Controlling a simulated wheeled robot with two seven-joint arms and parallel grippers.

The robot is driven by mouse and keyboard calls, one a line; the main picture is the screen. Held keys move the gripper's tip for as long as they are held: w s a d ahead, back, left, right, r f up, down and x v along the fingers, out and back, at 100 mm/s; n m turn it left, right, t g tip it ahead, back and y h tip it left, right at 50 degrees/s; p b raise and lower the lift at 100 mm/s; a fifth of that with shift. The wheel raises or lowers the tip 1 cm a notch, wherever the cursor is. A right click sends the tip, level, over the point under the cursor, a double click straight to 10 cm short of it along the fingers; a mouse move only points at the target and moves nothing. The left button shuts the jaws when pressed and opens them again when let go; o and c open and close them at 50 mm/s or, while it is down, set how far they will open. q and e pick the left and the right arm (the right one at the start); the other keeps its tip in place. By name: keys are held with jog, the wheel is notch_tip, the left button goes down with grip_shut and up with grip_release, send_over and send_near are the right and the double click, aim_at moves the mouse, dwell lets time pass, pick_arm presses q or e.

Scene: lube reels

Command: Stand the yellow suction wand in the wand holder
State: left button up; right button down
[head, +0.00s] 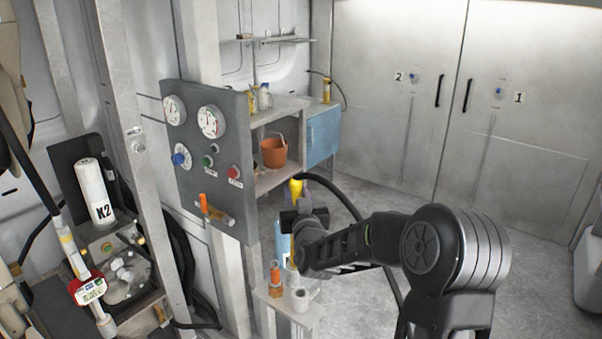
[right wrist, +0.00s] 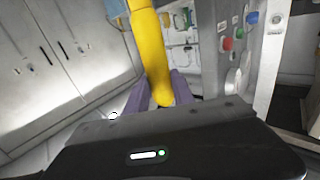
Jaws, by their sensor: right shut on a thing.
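The yellow suction wand (head: 296,187) is in my right gripper (head: 299,203), in front of the shelf unit. In the right wrist view the wand (right wrist: 147,45) is a thick yellow tube rising between the purple fingers of the right gripper (right wrist: 160,88), which are shut on it. A dark hose (head: 335,190) leads off from near the wand's top in the head view. My own wrist hides much of the lower part. I cannot tell for certain which fitting is the wand holder. My left gripper is not in view.
A small ledge (head: 268,295) below my wrist carries an orange-topped bottle (head: 275,278) and a white cylinder (head: 300,300). A grey gauge panel (head: 205,150) stands to the left. An orange bucket (head: 273,152) sits on the shelf. Open floor (head: 400,205) lies to the right.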

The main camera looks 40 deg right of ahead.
jog(key=shift+s+d+h, duration=0.1)
jog(key=shift+d+h, duration=0.2)
jog(key=shift+d, duration=0.35)
notch_tip(320, 180, down, 11)
jog(key=b, duration=1.3)
jog(key=shift+s+a+f+b, duration=0.15)
jog(key=shift+f+b, duration=0.15)
jog(key=shift+b, duration=0.3)
dwell(0.8)
jog(key=c, duration=1)
grip_release()
jog(key=shift+f, duration=0.1)
